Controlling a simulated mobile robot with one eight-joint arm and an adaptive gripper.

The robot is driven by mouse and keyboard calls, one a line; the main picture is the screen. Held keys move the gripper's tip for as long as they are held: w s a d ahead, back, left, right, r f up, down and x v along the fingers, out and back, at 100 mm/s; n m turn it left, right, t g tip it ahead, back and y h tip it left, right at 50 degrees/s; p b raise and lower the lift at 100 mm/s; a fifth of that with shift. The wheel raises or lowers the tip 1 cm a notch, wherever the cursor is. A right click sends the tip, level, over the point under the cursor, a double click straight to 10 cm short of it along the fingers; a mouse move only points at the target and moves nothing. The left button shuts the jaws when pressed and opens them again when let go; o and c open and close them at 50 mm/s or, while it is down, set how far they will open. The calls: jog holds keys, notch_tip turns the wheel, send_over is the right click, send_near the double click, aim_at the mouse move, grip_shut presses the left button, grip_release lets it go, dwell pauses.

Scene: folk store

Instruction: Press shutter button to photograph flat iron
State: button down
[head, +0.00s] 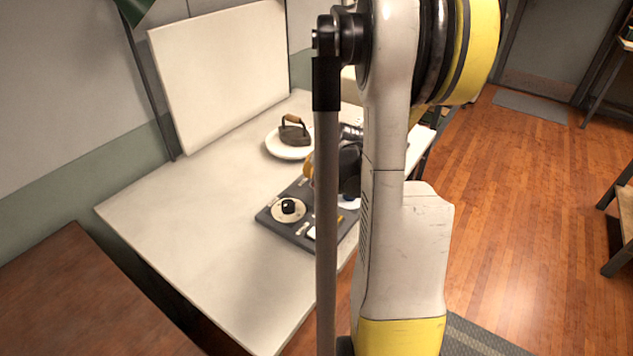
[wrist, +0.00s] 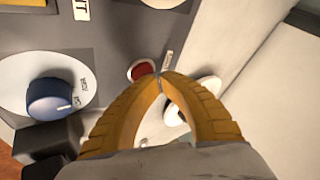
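The dark flat iron (head: 293,131) stands on a round white plate (head: 284,151) on the white table in the head view. A dark grey control panel (head: 266,218) lies nearer on the table and is partly hidden by my arm. In the wrist view a round red button (wrist: 142,71) sits on the panel (wrist: 125,35), beside a small label I cannot read. My gripper's yellow fingers (wrist: 158,77) meet at the tips, empty, just beside the red button in the picture. I cannot tell whether they touch it. In the head view my gripper (head: 309,166) is mostly hidden behind my arm.
A blue knob (wrist: 55,99) on a white dial is at the left of the wrist view. A black knob (head: 288,206) on a white dial shows in the head view. A white backdrop board (head: 220,70) stands behind the iron. The table's left front area is clear.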

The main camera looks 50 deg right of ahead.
jog(key=shift+r, duration=0.45)
jog(key=shift+r+p, duration=2)
jog(key=shift+r, duration=0.5)
